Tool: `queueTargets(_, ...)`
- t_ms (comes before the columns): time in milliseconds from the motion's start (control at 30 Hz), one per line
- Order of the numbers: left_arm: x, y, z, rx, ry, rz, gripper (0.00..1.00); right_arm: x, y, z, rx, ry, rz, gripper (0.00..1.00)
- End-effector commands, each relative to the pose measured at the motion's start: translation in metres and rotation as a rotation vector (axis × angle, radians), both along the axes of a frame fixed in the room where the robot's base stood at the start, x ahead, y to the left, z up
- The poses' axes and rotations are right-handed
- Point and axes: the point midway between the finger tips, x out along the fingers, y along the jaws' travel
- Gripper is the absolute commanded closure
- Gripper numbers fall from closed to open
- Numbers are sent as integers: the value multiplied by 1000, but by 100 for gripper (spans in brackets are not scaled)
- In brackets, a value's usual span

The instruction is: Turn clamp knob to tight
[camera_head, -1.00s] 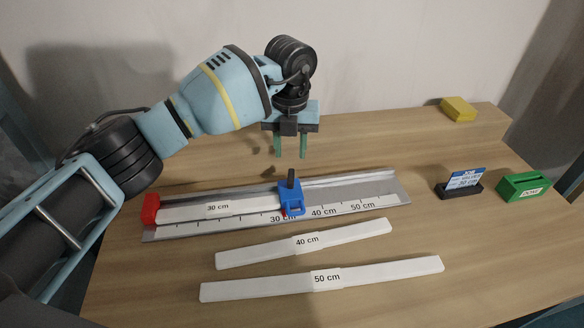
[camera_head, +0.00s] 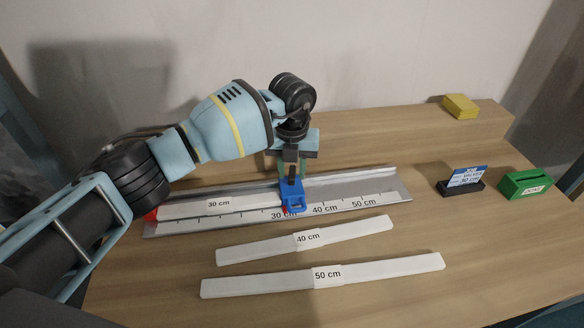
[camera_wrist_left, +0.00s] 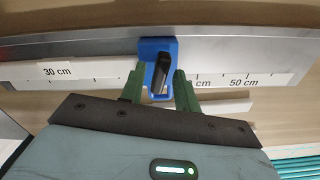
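The blue clamp (camera_head: 293,200) sits on the grey ruler track by the 30 cm mark, and also shows in the left wrist view (camera_wrist_left: 146,50). Its black knob (camera_wrist_left: 161,70) stands up from the clamp as a narrow upright handle. My left gripper (camera_head: 291,172) points down over the clamp. In the left wrist view its green fingers (camera_wrist_left: 158,80) are open, one to each side of the knob, with gaps visible. In the head view the wrist and fingers partly hide the knob. My right gripper is not in view.
A 30 cm strip (camera_head: 225,204) lies in the track (camera_head: 350,187) against a red end stop (camera_head: 151,214). Loose 40 cm (camera_head: 340,236) and 50 cm (camera_head: 370,271) strips lie in front. A job card (camera_head: 465,178), green box (camera_head: 526,183) and yellow block (camera_head: 460,106) stand right.

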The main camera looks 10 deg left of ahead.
Motion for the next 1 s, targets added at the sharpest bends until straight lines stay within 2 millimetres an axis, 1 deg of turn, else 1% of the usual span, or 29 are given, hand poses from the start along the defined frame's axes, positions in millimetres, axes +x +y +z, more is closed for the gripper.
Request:
queueTargets(33, 0, 0, 0, 0, 0, 0, 75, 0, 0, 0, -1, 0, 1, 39)
queueTargets(200, 0, 0, 0, 0, 0, 0, 98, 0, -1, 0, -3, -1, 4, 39)
queueTargets(233, 0, 0, 0, 0, 0, 0, 100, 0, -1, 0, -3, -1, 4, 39)
queueTargets(467, 0, 0, 0, 0, 0, -9, 100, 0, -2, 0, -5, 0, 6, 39)
queueTargets(667, 0, 0, 0, -1, 1, -68, 100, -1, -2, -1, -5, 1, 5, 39)
queueTargets(867, 0, 0, 0, -1, 0, -202, 100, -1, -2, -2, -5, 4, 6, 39)
queueTargets(1000, 0, 0, 0, 1, 0, -328, 100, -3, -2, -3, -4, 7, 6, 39)
